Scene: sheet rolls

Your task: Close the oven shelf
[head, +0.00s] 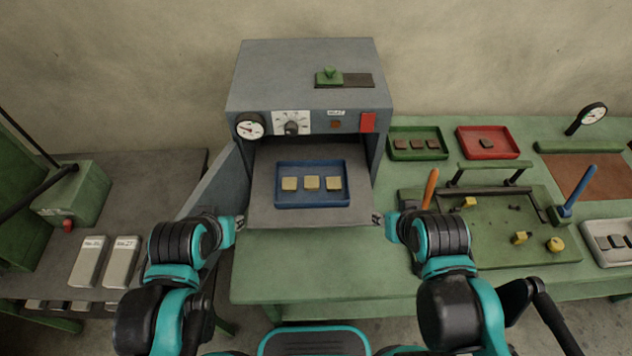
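The oven (310,75) is a grey box at the centre back of the green table, with a dial, a knob and a red switch on its front. Its grey shelf (262,214) sticks out from the open front. A blue tray (313,200) with three small tan blocks lies on the shelf. My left gripper (240,222) is at the shelf's front left corner. My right gripper (378,219) is at its front right corner. Both grippers are close to the shelf edge; I cannot tell whether they touch or grip it. The finger openings are too small to read.
The oven door (213,187) appears swung out at the left. To the right are a green tray (418,153), a red tray (487,153), and a green fixture (490,250) with an orange handle (430,188) near my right gripper. The table front (310,275) is clear.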

